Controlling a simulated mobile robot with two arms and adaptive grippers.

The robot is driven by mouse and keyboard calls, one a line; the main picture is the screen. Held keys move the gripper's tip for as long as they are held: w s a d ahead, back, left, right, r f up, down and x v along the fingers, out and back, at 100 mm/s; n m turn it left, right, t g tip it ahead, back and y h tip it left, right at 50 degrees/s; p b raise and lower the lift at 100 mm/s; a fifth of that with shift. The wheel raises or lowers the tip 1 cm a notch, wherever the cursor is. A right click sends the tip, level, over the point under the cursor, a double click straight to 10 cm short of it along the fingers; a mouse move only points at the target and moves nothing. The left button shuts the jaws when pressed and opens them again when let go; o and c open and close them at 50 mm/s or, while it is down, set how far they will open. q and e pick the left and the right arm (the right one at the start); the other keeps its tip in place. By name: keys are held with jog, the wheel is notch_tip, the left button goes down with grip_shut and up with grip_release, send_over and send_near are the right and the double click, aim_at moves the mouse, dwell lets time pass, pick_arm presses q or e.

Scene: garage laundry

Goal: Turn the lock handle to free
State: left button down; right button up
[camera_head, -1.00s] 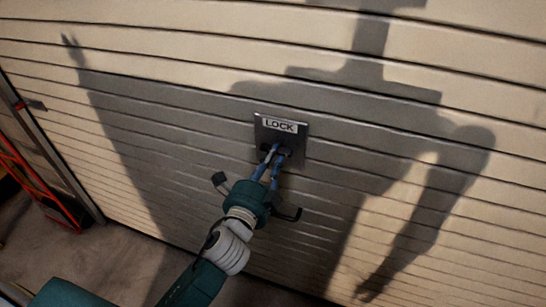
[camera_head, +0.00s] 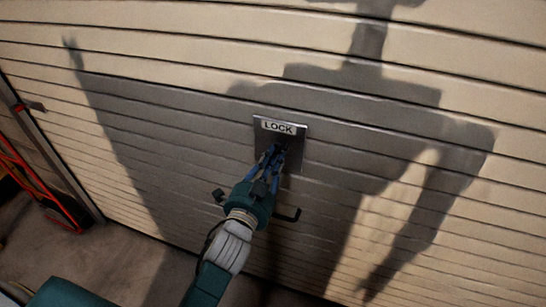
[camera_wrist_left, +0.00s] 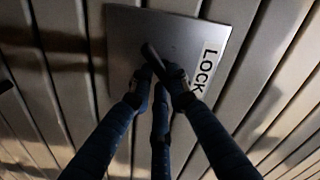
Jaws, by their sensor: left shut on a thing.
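The lock plate (camera_head: 296,155) is a grey metal square on the slatted garage door, with a white LOCK label (camera_head: 279,127) along its top. It also shows in the left wrist view (camera_wrist_left: 185,35), turned so the label runs along its right side. A dark lock handle (camera_wrist_left: 152,56) stands at the middle of the plate. My left gripper (camera_head: 273,152) reaches up to the plate from below. In the left wrist view its blue fingers (camera_wrist_left: 160,85) are closed around the handle's lower part, and the upper end sticks out past them. The right gripper is not in view.
The pale slatted garage door (camera_head: 450,100) fills most of the view, with my shadow across it. A red metal frame (camera_head: 40,185) stands at the far left. Bare floor (camera_head: 130,260) lies at the lower left.

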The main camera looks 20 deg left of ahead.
pick_arm(q)
jog(key=shift+n+p, duration=1.85)
jog(key=shift+n, duration=3.15)
jog(key=c, duration=1.7)
grip_release()
jog(key=shift+r, duration=0.1)
jog(key=shift+o, duration=0.2)
jog(key=s, duration=1.2)
jog(key=shift+a, duration=0.15)
